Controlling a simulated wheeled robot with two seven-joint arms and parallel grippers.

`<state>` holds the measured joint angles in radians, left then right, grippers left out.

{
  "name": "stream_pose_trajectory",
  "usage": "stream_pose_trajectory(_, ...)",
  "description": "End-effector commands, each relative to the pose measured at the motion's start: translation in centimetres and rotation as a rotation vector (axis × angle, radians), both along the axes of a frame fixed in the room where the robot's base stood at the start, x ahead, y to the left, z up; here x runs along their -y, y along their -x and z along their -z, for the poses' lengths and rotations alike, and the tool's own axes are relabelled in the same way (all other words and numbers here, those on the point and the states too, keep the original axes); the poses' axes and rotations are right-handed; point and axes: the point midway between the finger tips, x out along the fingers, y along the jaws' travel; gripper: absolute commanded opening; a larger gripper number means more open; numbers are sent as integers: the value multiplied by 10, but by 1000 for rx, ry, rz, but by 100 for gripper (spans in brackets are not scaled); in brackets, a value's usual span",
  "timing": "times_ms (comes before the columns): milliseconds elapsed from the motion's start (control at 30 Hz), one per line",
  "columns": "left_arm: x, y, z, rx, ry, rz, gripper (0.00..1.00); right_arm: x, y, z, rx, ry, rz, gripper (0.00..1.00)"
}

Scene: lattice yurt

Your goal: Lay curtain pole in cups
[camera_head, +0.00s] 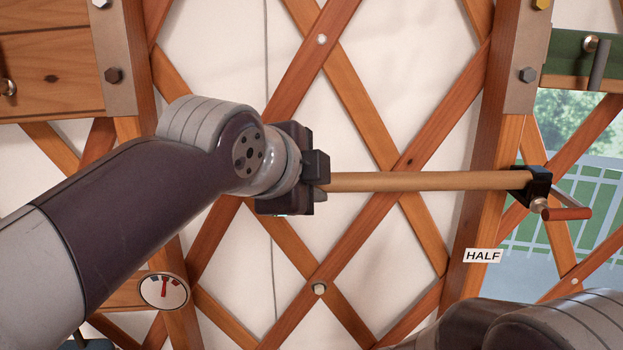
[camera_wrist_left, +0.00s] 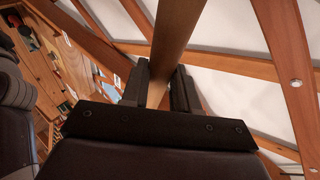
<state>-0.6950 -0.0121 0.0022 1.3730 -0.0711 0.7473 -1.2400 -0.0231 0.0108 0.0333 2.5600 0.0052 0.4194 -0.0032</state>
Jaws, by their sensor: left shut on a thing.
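The curtain pole (camera_head: 425,181) is a light wooden rod lying nearly level across the lattice wall. My left gripper (camera_head: 318,175) is shut on its left part; in the left wrist view the pole (camera_wrist_left: 173,35) runs between the two dark fingers (camera_wrist_left: 164,90). The pole's right end meets a black cup or bracket (camera_head: 537,184) on the right wooden post. I cannot tell whether that end rests inside it. Any cup at the left is not visible. My right gripper is out of view; only part of my right arm shows at the bottom right.
A crank with an orange handle (camera_head: 566,213) sticks out just below the black bracket. A round dial (camera_head: 163,291) is at the lower left. A window (camera_head: 572,190) is at the right. The lattice wall (camera_head: 355,85) stands close behind the pole.

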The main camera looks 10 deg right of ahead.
Motion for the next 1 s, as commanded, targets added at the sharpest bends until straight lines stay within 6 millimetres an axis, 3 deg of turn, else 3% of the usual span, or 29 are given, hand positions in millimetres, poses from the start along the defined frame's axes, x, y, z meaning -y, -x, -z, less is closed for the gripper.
stream_pose_trajectory(33,0,0,1,3,2,0,0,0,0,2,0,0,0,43)
stream_pose_trajectory(67,0,0,0,3,2,0,32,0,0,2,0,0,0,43)
stream_pose_trajectory(133,0,0,0,3,2,0,55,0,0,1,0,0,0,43)
stream_pose_trajectory(167,0,0,0,2,2,0,59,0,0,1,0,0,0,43)
stream_pose_trajectory(467,-1,2,1,0,0,0,59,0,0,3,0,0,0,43)
stream_pose_trajectory(700,-28,38,-23,6,5,1,59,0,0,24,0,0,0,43)
stream_pose_trajectory(833,-46,62,-54,2,2,0,59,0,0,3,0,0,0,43)
stream_pose_trajectory(1000,-61,83,-66,2,1,1,59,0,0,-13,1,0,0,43)
